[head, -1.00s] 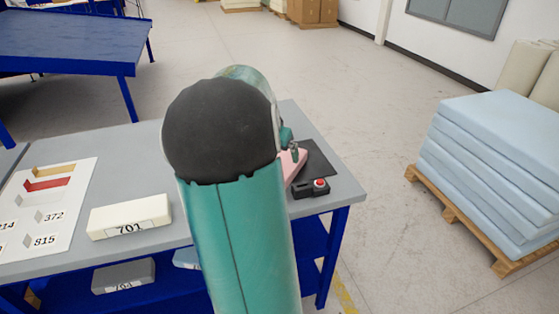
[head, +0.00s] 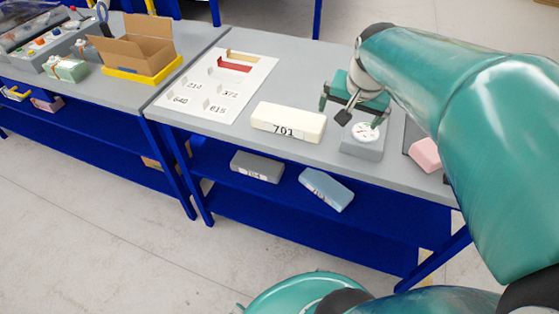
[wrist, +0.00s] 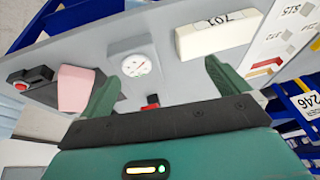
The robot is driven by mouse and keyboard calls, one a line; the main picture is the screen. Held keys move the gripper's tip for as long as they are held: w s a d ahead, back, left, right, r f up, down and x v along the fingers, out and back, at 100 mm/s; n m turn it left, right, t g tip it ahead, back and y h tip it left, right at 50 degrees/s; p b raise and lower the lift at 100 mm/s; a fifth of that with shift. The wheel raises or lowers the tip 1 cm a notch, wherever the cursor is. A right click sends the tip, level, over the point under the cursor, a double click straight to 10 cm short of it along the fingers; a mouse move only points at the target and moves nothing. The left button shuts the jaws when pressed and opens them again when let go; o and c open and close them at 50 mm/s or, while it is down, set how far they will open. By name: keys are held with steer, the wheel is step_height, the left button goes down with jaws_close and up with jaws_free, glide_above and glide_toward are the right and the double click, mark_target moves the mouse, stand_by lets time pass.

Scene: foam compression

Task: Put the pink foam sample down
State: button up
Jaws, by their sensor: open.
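The pink foam sample (head: 426,154) lies at the right part of the grey table, on or against a dark plate, partly hidden by my arm in the head view. In the wrist view the pink foam sample (wrist: 75,88) rests on the dark plate (wrist: 103,92), left of my gripper (wrist: 163,82) and outside its fingers. My gripper (head: 350,112) is open and empty. It hangs over the table near the grey gauge box with a round white dial (head: 366,133), apart from the foam.
A cream block marked 701 (head: 288,121) lies left of the gauge box. A white board with numbered slots (head: 218,86) lies further left. A black box with a red button (wrist: 30,86) stands beside the foam. Grey (head: 257,166) and blue (head: 326,189) blocks lie on the shelf.

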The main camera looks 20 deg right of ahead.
steer(key=s+a+r+n+t+y, duration=0.1)
steer(key=a+n, duration=0.3)
steer(key=a, duration=0.7)
steer(key=shift+s+a, duration=0.15)
steer(key=shift+s, duration=0.7)
steer(key=s+a+n, duration=0.1)
steer(key=a, duration=0.2)
steer(key=s+a+n, duration=0.2)
steer(key=a, duration=0.1)
steer(key=s+a+f+n, duration=0.1)
steer(key=s+a, duration=0.1)
steer(key=a, duration=0.1)
steer(key=shift+s+n+y, duration=0.15)
steer(key=shift+n+y, duration=0.25)
steer(key=c, duration=0.3)
steer(key=shift+d, duration=0.1)
